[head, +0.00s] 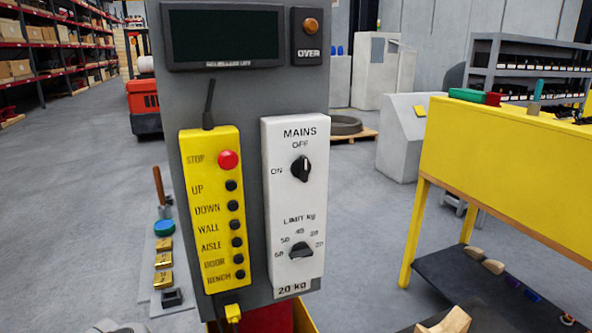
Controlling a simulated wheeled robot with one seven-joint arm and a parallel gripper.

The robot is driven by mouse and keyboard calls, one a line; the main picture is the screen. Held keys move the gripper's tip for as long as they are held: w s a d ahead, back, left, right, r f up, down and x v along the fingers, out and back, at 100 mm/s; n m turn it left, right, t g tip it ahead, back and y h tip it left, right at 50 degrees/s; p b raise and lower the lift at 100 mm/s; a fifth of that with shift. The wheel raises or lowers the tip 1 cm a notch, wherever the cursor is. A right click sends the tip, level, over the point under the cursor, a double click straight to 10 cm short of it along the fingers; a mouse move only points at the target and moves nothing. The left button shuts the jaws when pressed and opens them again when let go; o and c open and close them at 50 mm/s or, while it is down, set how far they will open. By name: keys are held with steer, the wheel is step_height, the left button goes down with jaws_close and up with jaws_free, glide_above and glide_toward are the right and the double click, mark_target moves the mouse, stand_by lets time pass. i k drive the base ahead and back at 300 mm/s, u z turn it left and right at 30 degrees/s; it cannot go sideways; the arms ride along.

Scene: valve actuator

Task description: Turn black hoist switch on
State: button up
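The black hoist switch (301,169) is a rotary knob on the white MAINS box (296,255), right of centre in the head view. OFF is printed above it and ON to its left. Its grip stands about upright, with a pale mark near the top, towards OFF. A second black knob (301,251), for LIMIT kg, sits lower on the same box.
Left of the white box is a yellow pendant (213,222) with a red STOP button (228,160) and several black buttons. A dark display (224,36) is above. A yellow bench (510,165) stands at right. Open floor (365,220) lies between panel and bench.

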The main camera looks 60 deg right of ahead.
mark_target(301, 168)
steer(key=z, duration=1.1)
steer(key=k, duration=0.45)
steer(key=z, duration=0.8)
steer(key=i, duration=0.45)
steer(key=z, duration=1.2)
steer(key=k, duration=1)
steer(key=u, duration=1.75)
steer(key=i, duration=0.5)
steer(key=z, duration=0.1)
